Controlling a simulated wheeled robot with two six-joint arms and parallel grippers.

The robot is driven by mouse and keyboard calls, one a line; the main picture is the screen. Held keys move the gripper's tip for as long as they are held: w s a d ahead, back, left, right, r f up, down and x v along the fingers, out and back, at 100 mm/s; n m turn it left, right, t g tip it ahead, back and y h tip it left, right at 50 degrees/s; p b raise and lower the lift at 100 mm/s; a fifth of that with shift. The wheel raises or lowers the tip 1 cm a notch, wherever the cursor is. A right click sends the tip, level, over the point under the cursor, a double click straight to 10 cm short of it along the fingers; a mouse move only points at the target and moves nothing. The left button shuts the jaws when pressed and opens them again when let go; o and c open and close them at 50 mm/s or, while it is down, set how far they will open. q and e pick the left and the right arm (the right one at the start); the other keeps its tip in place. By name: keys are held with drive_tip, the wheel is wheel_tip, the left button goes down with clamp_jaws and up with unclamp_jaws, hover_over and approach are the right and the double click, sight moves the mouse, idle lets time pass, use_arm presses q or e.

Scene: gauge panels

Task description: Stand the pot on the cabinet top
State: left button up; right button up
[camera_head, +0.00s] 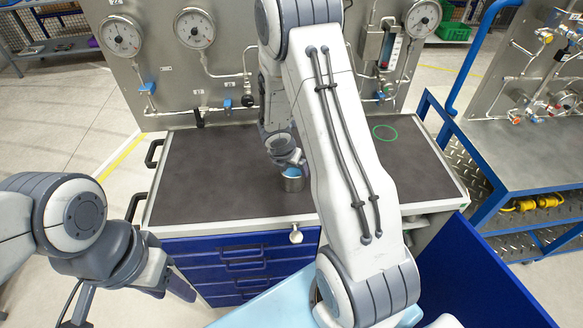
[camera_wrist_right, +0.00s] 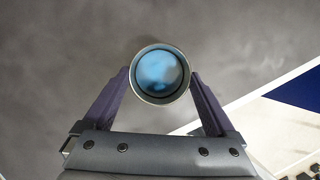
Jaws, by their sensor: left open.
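The pot (camera_head: 292,182) is a small metallic cylinder with a blue top, upright over the near middle of the dark cabinet top (camera_head: 215,170). In the right wrist view the pot (camera_wrist_right: 161,76) shows from above as a round metal rim around a blurred blue inside. My right gripper (camera_wrist_right: 161,88) has one finger against each side of the pot and is shut on it. Whether the pot's base touches the cabinet top is not clear. My right arm hides part of the cabinet top. My left gripper (camera_head: 132,300) is open and empty, low in front of the cabinet's left side.
A green ring (camera_head: 385,132) marks the cabinet top at the back right. A gauge panel (camera_head: 225,65) with pipes and valves stands behind. Blue drawers (camera_head: 240,262) are below. A blue trolley (camera_head: 530,165) stands at the right. The cabinet top's left part is clear.

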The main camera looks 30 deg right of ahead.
drive_tip(key=shift+r, duration=0.25)
drive_tip(key=s+a+r+m+p, duration=0.3)
drive_tip(key=s+a+r+m, duration=0.1)
drive_tip(key=a+r, duration=0.4)
drive_tip(key=s+a+r+m+p, duration=0.2)
drive_tip(key=s+a+r+m, duration=0.2)
drive_tip(key=a+r, duration=0.45)
drive_tip(key=s+a+r+m+g+y, duration=0.1)
drive_tip(key=s+a+r+m+y, duration=0.1)
drive_tip(key=s, duration=0.6)
drive_tip(key=s+a+r+m+g+y, duration=0.1)
drive_tip(key=s+a+r+m+y, duration=0.1)
drive_tip(key=s+a+r+m, duration=0.3)
drive_tip(key=s+a+m, duration=0.2)
drive_tip(key=s+a, duration=0.1)
drive_tip(key=s, duration=0.1)
drive_tip(key=shift+s+a+g+y, duration=0.25)
drive_tip(key=shift+a+g+y, duration=0.05)
drive_tip(key=shift+a+y, duration=0.1)
drive_tip(key=shift+f, duration=0.1)
